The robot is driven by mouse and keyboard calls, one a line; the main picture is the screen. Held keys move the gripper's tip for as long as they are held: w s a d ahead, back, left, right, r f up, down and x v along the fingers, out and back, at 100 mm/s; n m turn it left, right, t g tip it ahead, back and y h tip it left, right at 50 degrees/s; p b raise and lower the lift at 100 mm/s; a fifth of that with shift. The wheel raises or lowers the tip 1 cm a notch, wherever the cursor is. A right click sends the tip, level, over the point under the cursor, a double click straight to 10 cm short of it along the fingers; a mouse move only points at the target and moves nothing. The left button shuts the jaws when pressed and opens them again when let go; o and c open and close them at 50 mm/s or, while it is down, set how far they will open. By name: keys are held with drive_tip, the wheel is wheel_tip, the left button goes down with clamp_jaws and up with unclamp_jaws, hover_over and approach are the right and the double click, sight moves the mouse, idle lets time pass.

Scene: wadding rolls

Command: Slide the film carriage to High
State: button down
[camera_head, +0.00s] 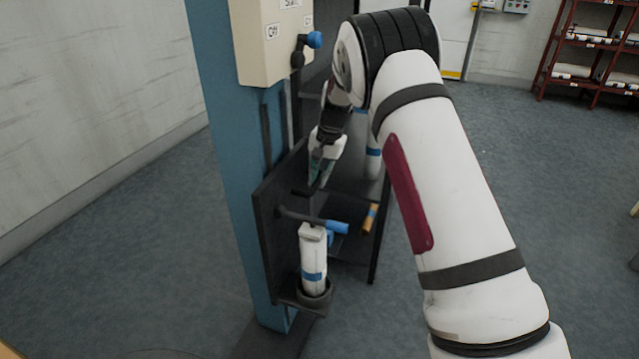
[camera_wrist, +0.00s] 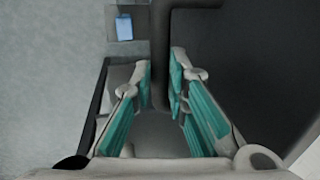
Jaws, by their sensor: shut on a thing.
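The film carriage, a black plate frame (camera_head: 272,215), is mounted on the blue column (camera_head: 228,150) in the head view. A white roll with a blue band (camera_head: 313,255) stands upright in its lower holder, below a lever with a blue grip (camera_head: 335,228). My gripper (camera_head: 317,172) points down at the top of the carriage. In the wrist view, the teal-padded fingers of my gripper (camera_wrist: 161,95) are shut on a dark bar (camera_wrist: 160,50) running between them. I cannot tell exactly where this bar joins the carriage.
A beige control box (camera_head: 270,45) with labels and a blue-knobbed lever (camera_head: 312,40) sits above on the column. A red rack (camera_head: 590,55) with white rolls stands at the back right. The grey floor (camera_head: 500,150) on the right is mostly clear.

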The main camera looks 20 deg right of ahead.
drive_tip(key=shift+r, duration=0.75)
drive_tip(key=shift+w, duration=0.1)
drive_tip(key=c, duration=1.6)
unclamp_jaws()
drive_tip(key=shift+r, duration=0.2)
drive_tip(key=shift+o, duration=0.2)
drive_tip(key=shift+f, duration=0.15)
wheel_tip(320, 180, up, 12)
drive_tip(key=s+d, duration=0.1)
drive_tip(key=d, duration=0.1)
drive_tip(key=shift+s+f, duration=0.15)
drive_tip(key=shift+s, duration=0.15)
